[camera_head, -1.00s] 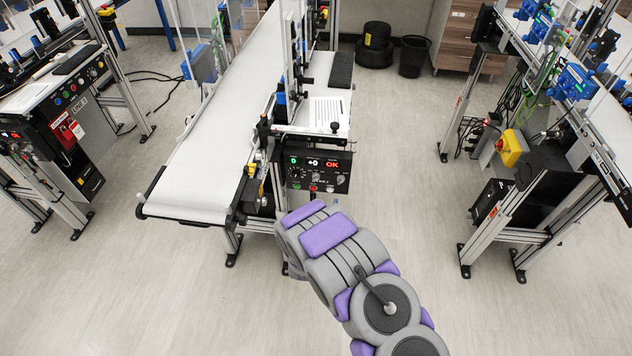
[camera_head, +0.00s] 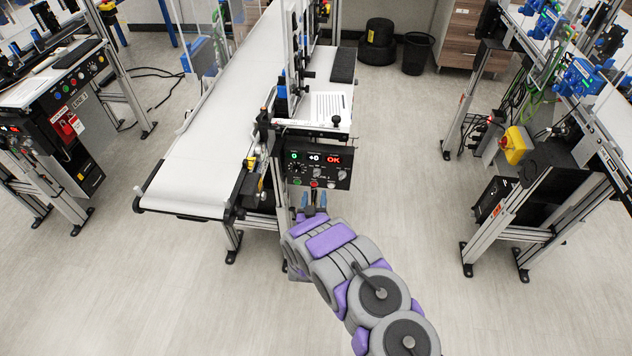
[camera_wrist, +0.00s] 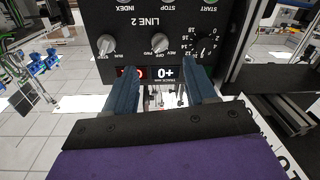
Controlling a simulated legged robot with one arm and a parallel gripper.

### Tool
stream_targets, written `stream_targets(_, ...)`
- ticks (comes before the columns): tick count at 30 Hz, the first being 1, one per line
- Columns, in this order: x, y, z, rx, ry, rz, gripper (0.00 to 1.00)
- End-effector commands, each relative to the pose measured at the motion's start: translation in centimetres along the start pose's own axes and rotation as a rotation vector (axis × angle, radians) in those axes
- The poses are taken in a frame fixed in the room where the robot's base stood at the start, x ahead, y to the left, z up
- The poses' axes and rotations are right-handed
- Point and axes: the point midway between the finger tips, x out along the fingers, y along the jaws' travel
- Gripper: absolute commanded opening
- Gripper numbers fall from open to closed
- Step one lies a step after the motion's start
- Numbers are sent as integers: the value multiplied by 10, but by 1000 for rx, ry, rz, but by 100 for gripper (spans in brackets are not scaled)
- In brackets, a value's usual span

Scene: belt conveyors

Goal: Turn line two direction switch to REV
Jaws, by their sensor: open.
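The black LINE 2 control panel (camera_head: 326,183) hangs at the front end of the middle conveyor. In the wrist view the panel (camera_wrist: 133,24) appears upside down. Its direction switch (camera_wrist: 160,44), a grey knob labelled REV, OFF and FWD, sits in the middle; its exact setting is too small to tell. The switch also shows in the head view (camera_head: 317,172). My gripper (camera_head: 314,198) is just below the panel in the head view, with two blue fingers apart. In the wrist view my gripper (camera_wrist: 163,73) is open and empty, its fingers on either side of the lit +0 display.
Beside the switch are another knob (camera_wrist: 106,44) and a numbered dial (camera_wrist: 207,44). Coloured buttons, including green START (camera_wrist: 211,3), line the panel's edge. The white belt (camera_head: 200,170) lies left of the panel. Floor to the right is clear up to another workstation (camera_head: 540,190).

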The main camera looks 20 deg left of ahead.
Motion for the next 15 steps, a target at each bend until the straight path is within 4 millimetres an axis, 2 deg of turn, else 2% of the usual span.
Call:
stream_targets(1, 11, 0, 1, 2, 5, 2, 56)
stream_targets(6, 42, -1, 1, 2, 4, 1, 56)
stream_targets(15, 79, -1, 3, -1, -3, -1, 56)
